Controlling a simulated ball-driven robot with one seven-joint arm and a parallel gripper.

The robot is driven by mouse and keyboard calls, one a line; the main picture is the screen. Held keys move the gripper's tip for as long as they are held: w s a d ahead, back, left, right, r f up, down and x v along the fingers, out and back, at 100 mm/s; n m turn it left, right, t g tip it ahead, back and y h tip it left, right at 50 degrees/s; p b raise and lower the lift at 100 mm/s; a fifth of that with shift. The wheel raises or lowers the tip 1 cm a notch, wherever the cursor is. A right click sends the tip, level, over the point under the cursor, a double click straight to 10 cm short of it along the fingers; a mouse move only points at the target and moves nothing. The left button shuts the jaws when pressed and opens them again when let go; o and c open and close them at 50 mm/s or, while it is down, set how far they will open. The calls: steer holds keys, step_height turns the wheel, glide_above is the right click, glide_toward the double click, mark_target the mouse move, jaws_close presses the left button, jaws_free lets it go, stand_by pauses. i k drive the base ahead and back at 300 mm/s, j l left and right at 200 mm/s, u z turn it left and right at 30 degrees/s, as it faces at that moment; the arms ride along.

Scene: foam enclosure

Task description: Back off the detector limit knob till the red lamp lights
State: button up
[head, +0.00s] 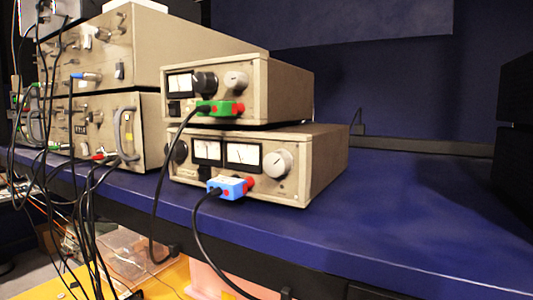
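Two beige instruments with knobs stand stacked on the blue bench. The upper instrument (290,92) has a small meter, a dark knob (204,83) and a silver knob (235,80). The lower instrument (325,165) has two meters (225,153), a large silver knob (277,163) and a dark knob (178,151) at its left edge. Labels are too small to read, so I cannot tell which knob is the detector limit. I cannot make out a lit red lamp; the red parts seen are beside the green plug (222,108) and blue plug (229,187). My gripper is not in view.
Larger beige instruments (200,45) stand stacked at the left with several cables. Black cables (160,190) hang from the plugs over the front edge of the blue bench (420,215). The bench is clear on the right, before a dark block (515,140).

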mark_target(280, 162)
steer(key=i+j, duration=0.1)
steer(key=j, duration=0.3)
steer(key=i+j, duration=0.1)
steer(key=j, duration=0.25)
steer(key=i+j, duration=0.1)
steer(key=j, duration=0.3)
steer(key=i+j, duration=0.1)
steer(key=j, duration=0.25)
steer(key=j+u, duration=0.05)
